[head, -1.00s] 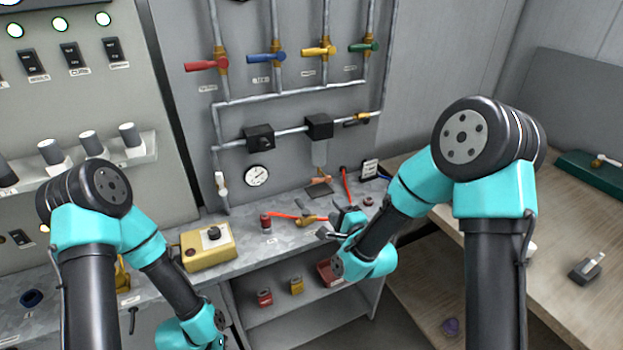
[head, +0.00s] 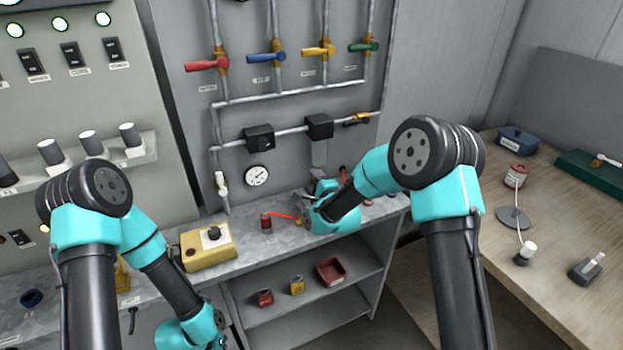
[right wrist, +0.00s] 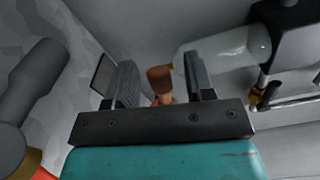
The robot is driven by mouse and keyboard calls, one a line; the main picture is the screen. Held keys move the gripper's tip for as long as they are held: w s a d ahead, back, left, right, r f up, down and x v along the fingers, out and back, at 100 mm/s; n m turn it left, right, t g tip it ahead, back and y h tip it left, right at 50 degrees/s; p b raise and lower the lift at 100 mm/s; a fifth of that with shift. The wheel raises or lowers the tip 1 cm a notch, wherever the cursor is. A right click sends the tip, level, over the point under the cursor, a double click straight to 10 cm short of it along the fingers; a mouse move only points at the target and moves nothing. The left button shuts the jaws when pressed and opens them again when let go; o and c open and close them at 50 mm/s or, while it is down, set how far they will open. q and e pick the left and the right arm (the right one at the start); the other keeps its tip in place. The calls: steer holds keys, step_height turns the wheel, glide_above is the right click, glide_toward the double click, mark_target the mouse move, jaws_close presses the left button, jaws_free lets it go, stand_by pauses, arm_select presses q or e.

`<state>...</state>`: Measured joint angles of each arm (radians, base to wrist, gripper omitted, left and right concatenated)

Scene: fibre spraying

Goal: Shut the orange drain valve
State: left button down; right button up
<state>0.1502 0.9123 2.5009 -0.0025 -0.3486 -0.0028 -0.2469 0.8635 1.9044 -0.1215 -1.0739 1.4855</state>
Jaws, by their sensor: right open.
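The orange drain valve (right wrist: 160,80) shows in the right wrist view as a small orange-brown piece just below the tip of a clear bowl (right wrist: 228,52). My right gripper (right wrist: 161,78) is open, with one dark finger on each side of the valve in that view. I cannot tell whether either finger touches it. In the head view my right gripper (head: 316,190) is at the wall panel under the black filter unit (head: 319,126), and it hides the valve. My left arm runs down to the bottom edge, and its fingers do not show.
A small red-topped item (head: 265,220) and a yellow box (head: 208,246) stand on the grey bench left of my right gripper. Pipes with red (head: 207,64), blue, yellow and green valve handles are above. A gauge (head: 257,176) is on the panel.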

steer(key=shift+x, duration=1.05)
jaws_close()
steer(key=shift+s+a+f+n, duration=0.1)
steer(key=shift+f+n, duration=0.15)
steer(key=shift+n, duration=0.4)
steer(key=shift+f+n, duration=0.3)
steer(key=shift+n, duration=0.35)
jaws_free()
